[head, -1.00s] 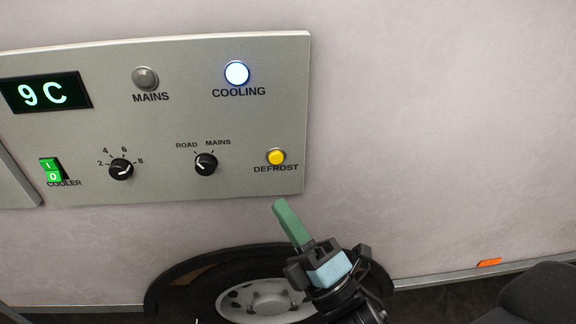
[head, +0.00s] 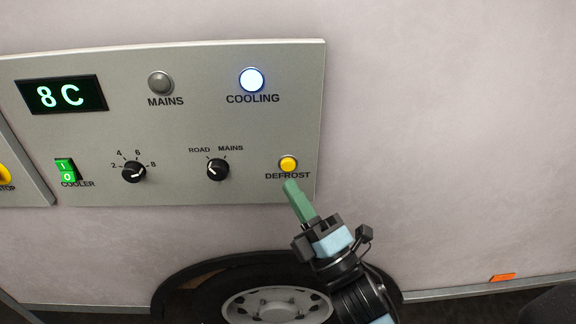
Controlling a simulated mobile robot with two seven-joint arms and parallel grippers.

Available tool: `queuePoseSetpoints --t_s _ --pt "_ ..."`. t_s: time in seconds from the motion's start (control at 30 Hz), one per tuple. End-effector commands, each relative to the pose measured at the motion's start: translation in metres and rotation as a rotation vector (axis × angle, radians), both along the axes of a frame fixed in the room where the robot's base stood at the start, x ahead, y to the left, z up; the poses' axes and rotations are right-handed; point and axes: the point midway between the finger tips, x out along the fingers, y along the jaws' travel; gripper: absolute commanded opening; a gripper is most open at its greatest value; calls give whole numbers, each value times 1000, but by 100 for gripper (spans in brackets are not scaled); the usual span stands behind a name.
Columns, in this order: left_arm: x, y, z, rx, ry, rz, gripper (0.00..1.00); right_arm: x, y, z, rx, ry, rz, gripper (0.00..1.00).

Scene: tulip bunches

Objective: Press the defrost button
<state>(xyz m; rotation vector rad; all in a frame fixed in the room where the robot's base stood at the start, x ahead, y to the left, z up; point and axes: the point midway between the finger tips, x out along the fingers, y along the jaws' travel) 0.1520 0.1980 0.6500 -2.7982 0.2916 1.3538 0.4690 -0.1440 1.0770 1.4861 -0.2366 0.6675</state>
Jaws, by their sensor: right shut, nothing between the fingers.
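The yellow defrost button (head: 288,163) sits at the lower right of the grey control panel (head: 230,125), above its DEFROST label. My right gripper (head: 291,184) is shut and empty, its green fingers pointing up and left. Its tip shows just below the button, over the lower edge of the label. I cannot tell how far the tip is from the panel face. The button itself is not covered. My left gripper is not in view.
The panel also holds an 8 C display (head: 62,95), a grey MAINS lamp (head: 160,83), a lit COOLING lamp (head: 251,80), a green COOLER switch (head: 66,170) and two black knobs (head: 134,171). A wheel (head: 275,304) is below.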

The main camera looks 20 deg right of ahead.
Motion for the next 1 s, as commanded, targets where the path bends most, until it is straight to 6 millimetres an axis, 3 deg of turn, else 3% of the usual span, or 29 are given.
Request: queuePoseSetpoints --t_s 0.3,1.0 --pt "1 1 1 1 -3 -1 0 25 -7 0 -1 0 1 0" --pt "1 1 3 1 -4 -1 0 27 -8 0 1 1 0 0"
